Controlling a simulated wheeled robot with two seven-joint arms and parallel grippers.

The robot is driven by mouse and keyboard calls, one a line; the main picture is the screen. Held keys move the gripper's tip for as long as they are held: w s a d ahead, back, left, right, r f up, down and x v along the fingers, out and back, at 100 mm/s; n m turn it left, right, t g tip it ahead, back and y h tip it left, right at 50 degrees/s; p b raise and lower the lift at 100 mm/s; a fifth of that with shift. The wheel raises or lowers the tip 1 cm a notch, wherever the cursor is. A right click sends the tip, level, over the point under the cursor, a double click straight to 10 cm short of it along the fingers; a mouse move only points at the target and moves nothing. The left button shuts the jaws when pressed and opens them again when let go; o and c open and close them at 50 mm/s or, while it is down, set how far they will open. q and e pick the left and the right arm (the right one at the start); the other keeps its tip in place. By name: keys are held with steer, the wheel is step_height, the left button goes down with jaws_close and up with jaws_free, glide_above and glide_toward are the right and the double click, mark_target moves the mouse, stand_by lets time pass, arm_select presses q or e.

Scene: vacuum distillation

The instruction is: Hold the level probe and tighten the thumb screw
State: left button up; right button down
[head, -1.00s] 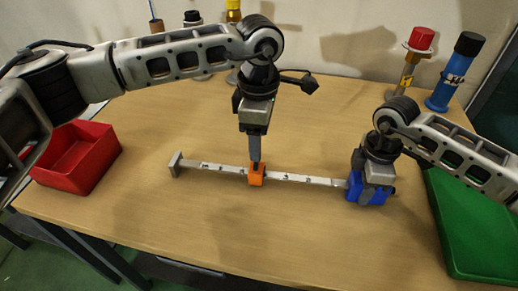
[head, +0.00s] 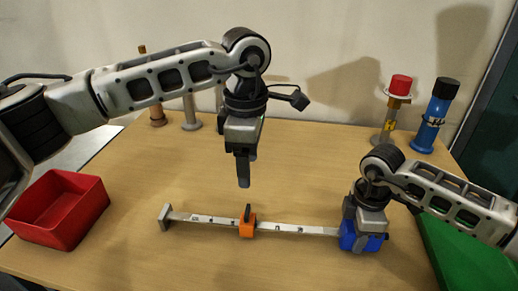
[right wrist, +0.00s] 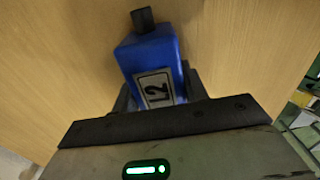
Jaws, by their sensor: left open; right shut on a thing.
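The level probe lies on the table as a long pale marked bar (head: 290,228) with a grey end plate (head: 165,217) at its left. Its blue head (head: 347,238) is at the right end. An orange slider (head: 247,229) sits around the bar, with a dark thumb screw (head: 247,212) standing up from its top. My left gripper (head: 243,185) is above the screw, apart from it, open and empty. My right gripper (head: 365,245) is shut on the blue head. In the right wrist view the blue head (right wrist: 150,55) shows an "L2" label between the fingers.
A red bin (head: 62,205) stands at the left and a green tray (head: 465,265) at the right. A red-capped post (head: 398,95) and a blue cylinder (head: 434,115) stand at the back right. The table in front of the bar is clear.

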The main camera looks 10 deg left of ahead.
steer(key=c, duration=0.7)
jaws_free()
step_height(320, 180, up, 12)
steer(key=shift+r, duration=0.1)
